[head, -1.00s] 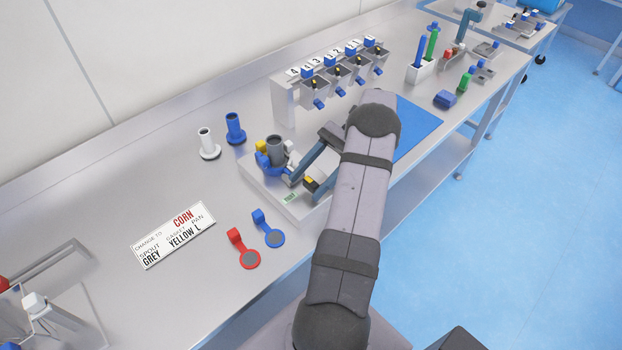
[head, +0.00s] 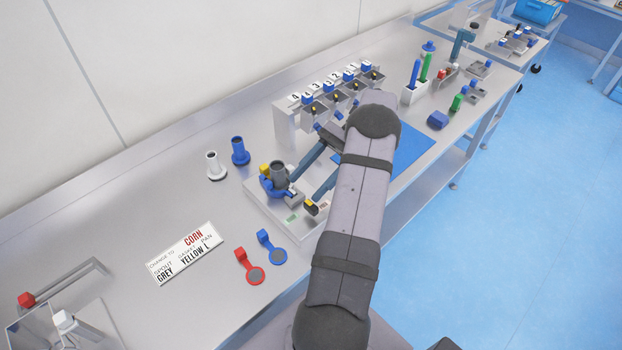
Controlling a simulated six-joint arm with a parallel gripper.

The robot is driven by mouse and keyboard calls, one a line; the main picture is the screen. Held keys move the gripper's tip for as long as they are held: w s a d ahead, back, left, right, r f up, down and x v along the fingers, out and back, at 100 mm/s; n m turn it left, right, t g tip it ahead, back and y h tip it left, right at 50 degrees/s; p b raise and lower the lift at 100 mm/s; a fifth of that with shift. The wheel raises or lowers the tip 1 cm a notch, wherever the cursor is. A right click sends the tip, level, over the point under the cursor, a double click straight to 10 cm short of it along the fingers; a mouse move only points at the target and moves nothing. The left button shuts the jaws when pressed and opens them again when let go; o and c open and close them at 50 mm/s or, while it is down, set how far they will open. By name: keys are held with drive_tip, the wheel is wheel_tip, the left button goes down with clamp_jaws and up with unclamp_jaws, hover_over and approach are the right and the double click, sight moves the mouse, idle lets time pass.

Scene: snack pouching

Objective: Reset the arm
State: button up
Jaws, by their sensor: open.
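My gripper (head: 303,193) is open, low over the metal fixture plate (head: 262,208) near the middle of the bench. Its two blue-grey fingers point left and down, spread apart, with nothing visible between them. A grey spout (head: 278,171) stands upright in a blue clamp (head: 268,187) on the plate, just left of the fingertips. I cannot tell whether a finger touches it. My arm covers the right part of the plate. A small dark-and-yellow piece (head: 310,204) shows by the nearer fingertip.
A white spout (head: 215,165) and a blue spout (head: 239,151) stand behind left. Red (head: 249,267) and blue (head: 271,248) gasket pieces lie in front, beside a sign (head: 185,252). Numbered hoppers (head: 335,98) stand behind. A blue mat (head: 412,143) lies right of my arm.

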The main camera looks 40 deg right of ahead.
idle(0.4)
drive_tip(key=w+a+n+g+h, duration=0.25)
drive_tip(key=a+n+h, duration=0.25)
drive_tip(key=a, duration=0.7)
drive_tip(key=s+a+f+n+t+h, duration=0.2)
drive_tip(key=s+a+n+h, duration=0.6)
drive_tip(key=a+n, duration=0.3)
drive_tip(key=shift+s+f+n+t, duration=0.2)
drive_tip(key=shift+s+n+t, duration=0.15)
drive_tip(key=shift+s+n, duration=0.5)
drive_tip(key=shift+w, duration=0.15)
